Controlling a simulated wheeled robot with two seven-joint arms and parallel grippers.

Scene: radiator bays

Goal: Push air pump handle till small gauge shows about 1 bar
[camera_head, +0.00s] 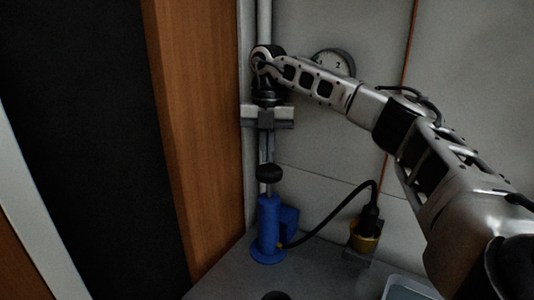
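The blue air pump (268,228) stands upright on the grey floor beside the wooden panel. Its black handle knob (270,173) sits on a short light rod above the blue cylinder. My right gripper (268,160) points straight down over the knob, its fingers close together and seemingly shut with nothing between them. The fingertips are at the top of the knob; I cannot tell whether they touch it. A round white gauge (329,58) on the wall is partly hidden behind my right arm; a "2" shows, but I cannot read its needle. My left gripper is out of view.
A black hose (335,222) curves from the pump to a black connector above a yellow fitting (365,237). A wooden panel (200,120) stands close to the left. A pale tray (408,287) lies at the lower right. A copper-coloured pipe (408,45) runs down the wall.

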